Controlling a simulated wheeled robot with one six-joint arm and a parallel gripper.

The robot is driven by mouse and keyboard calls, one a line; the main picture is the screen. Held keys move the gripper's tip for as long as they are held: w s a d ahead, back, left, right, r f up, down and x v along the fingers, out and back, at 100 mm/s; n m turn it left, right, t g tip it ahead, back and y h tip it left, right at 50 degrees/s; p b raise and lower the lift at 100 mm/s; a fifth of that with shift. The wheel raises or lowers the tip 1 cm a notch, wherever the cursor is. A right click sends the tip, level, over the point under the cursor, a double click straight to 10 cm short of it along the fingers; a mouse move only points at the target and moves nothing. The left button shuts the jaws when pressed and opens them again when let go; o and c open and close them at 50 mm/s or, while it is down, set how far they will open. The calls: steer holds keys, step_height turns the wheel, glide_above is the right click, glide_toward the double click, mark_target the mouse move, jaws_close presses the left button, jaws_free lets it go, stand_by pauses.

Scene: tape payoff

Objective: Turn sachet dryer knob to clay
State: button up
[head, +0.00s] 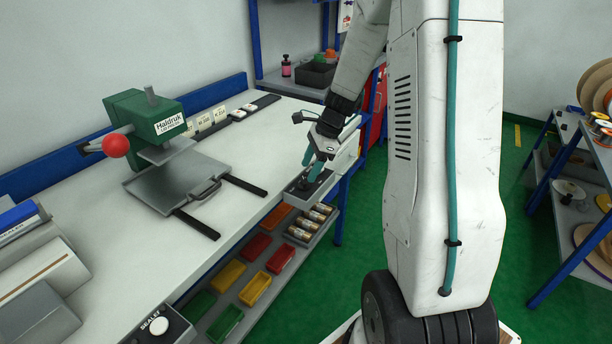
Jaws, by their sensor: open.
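My gripper (311,168) has teal fingers and points down over a small grey control box (297,195) on the front edge of the white bench. The fingers are open and reach down to the top of this box, around or just above its knob; I cannot tell whether they touch it. The knob is mostly hidden by the fingers, and its pointer does not show. No label naming the sachet dryer or clay is legible on the box.
A green press (140,118) with a red ball handle stands on the bench (255,150), its grey plate in front. Red, yellow and green bins (256,288) sit on a shelf below. A black crate (314,74) is behind. Green floor is open at right, before a blue-framed rack.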

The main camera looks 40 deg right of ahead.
mark_target(304, 180)
steer(key=shift+x, duration=1.85)
steer(key=c, duration=1)
